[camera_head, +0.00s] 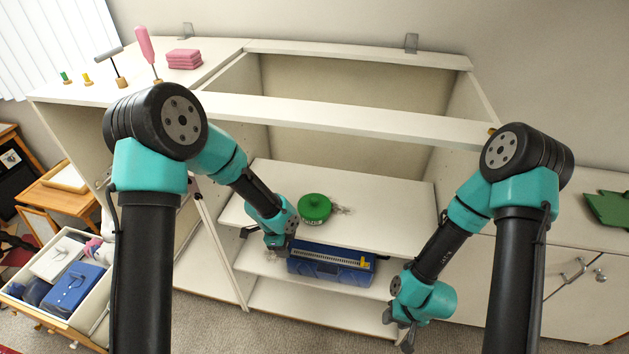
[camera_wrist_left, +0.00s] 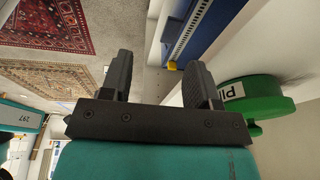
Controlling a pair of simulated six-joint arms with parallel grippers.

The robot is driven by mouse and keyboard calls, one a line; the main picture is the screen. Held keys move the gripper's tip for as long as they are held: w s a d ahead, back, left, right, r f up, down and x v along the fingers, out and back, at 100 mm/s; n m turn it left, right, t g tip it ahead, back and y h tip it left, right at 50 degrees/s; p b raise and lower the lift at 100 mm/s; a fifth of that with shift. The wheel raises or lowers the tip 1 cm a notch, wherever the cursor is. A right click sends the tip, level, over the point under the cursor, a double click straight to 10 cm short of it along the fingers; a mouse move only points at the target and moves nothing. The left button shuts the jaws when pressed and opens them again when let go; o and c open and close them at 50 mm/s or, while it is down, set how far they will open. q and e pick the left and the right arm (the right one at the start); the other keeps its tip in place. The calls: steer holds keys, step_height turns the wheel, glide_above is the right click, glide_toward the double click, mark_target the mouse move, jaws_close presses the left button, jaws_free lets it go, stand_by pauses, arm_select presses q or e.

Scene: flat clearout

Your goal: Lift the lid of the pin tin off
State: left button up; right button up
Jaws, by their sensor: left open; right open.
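The green round pin tin (camera_head: 314,208) stands on the upper shelf board of the open cabinet. In the left wrist view the tin (camera_wrist_left: 270,100) shows at the right, with a white label reading "PI" and a small green knob; its lid appears to be on. My left gripper (camera_head: 266,243) is just left of and in front of the tin, at the shelf's front edge. In the left wrist view its jaws (camera_wrist_left: 155,78) are apart and empty, clear of the tin. My right gripper (camera_head: 404,335) is open, low in front of the cabinet's right side, far from the tin.
Small clear or metallic bits (camera_head: 343,210) lie right of the tin. A cabinet rail (camera_head: 350,119) crosses above. The upper shelf (camera_head: 395,215) is free on the right. An open drawer (camera_head: 30,300) stands at left.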

arm_select(q)
steer(key=w+d+r+m+t+y, duration=0.2)
steer(key=w+d+r+m, duration=0.45)
steer(key=r+m, duration=0.2)
steer(key=m+t+y, duration=0.1)
steer(key=m, duration=0.5)
glide_toward(315, 199)
steer(key=shift+n+v, duration=0.25)
steer(key=shift+v, duration=0.95)
steer(key=shift+d+f, duration=0.1)
steer(key=shift+d, duration=0.1)
steer(key=x, duration=1.2)
steer(key=shift+a, duration=0.25)
jaws_close()
